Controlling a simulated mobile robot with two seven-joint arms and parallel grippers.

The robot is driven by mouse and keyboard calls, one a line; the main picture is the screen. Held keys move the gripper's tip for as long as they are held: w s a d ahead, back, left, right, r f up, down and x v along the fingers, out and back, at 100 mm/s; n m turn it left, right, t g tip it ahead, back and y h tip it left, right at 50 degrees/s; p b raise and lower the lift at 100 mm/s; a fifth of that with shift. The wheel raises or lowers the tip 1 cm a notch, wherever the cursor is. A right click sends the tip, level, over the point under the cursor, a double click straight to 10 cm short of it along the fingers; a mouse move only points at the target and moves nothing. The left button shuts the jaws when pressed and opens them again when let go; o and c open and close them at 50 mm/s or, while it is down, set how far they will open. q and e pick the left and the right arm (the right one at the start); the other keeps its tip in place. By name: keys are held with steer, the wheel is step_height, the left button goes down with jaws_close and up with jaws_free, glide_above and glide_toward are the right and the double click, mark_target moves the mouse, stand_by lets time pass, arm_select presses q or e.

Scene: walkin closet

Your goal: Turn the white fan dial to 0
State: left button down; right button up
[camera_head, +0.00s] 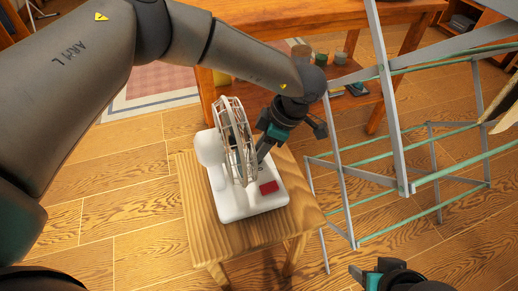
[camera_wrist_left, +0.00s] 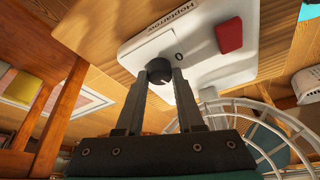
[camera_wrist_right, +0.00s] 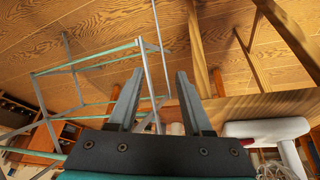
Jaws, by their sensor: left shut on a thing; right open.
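The white fan (camera_head: 235,203) stands on a small wooden stool (camera_head: 200,248) in the head view, with its wire cage upright and a red block on its base. In the left wrist view its base (camera_wrist_left: 205,62) carries a dark round dial (camera_wrist_left: 158,68) with a "0" printed beside it. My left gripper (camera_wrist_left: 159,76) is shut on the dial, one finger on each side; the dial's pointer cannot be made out.
A metal rack with green rails (camera_head: 345,165) stands right of the stool. A wooden table (camera_head: 375,18) with jars on its lower shelf is behind. A patterned rug (camera_head: 150,85) lies at the back left. Wooden floor is clear left of the stool.

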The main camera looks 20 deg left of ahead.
arm_select(q)
steer(key=shift+n, duration=0.3)
steer(key=shift+n+g+p, duration=0.4)
steer(key=shift+n, duration=0.5)
steer(key=shift+w+n+h, duration=0.1)
steer(key=shift+n+h, duration=0.2)
steer(key=shift+n, duration=0.1)
steer(key=n+g, duration=0.1)
steer(key=n, duration=0.1)
steer(key=n+h+p, duration=0.1)
steer(key=n, duration=0.1)
steer(key=shift+w+a+r+n+g+p, duration=0.1)
steer(key=shift+n+g+p, duration=0.2)
steer(key=shift+g, duration=0.1)
steer(key=n+g+h+p, duration=0.1)
steer(key=n, duration=0.3)
steer(key=shift+a+p, duration=0.1)
steer(key=shift+p, duration=0.2)
steer(key=shift+w+n+h+p, duration=0.1)
steer(key=shift+n+h+p, duration=0.45)
steer(key=shift+n, duration=0.75)
arm_select(e)
step_height(320, 180, down, 10)
steer(key=s+g, duration=0.1)
steer(key=shift+f+g, duration=0.15)
steer(key=shift+g, duration=0.25)
steer(key=shift+s+d, duration=0.1)
steer(key=shift+s, duration=0.05)
